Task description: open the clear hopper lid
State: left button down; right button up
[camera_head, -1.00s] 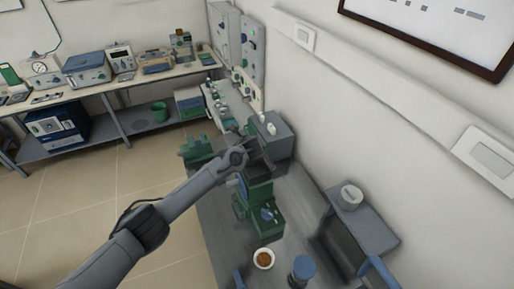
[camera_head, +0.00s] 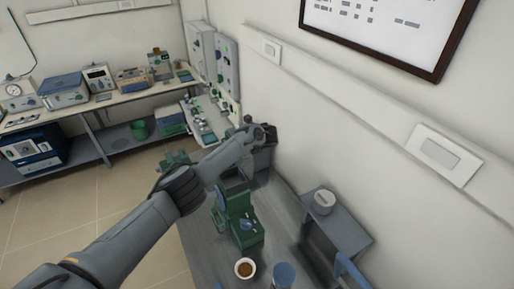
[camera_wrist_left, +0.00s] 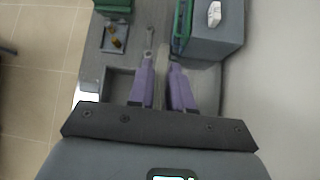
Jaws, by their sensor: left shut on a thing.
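The green machine (camera_head: 237,217) stands on the grey bench in the head view, with its hopper partly hidden behind my left arm. My left gripper (camera_head: 268,133) is beyond and above the machine, near the wall. In the left wrist view its two purple fingers (camera_wrist_left: 160,62) stand close together with a thin greyish strip between them. The gripper is shut on this strip, which appears to be the clear hopper lid; the lid's outline and angle are hard to make out. My right gripper is not in view.
A bowl of brown material (camera_head: 245,268) and a blue-topped container (camera_head: 284,274) are at the bench's near end. A small grey stand (camera_head: 340,234) carries a white round item. In the wrist view a grey box (camera_wrist_left: 214,40) is close right of the fingers.

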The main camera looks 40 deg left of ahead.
pick_arm(q)
jog(key=shift+f, duration=0.15)
jog(key=c, duration=1.2)
grip_release()
jog(key=shift+s+a, duration=0.1)
jog(key=shift+s, duration=0.05)
jog(key=shift+o, duration=0.2)
jog(key=shift+d+r, duration=0.4)
jog(key=shift+d, duration=0.05)
jog(key=v, duration=0.9)
jog(key=shift+d+r, duration=0.25)
jog(key=shift+r, duration=0.05)
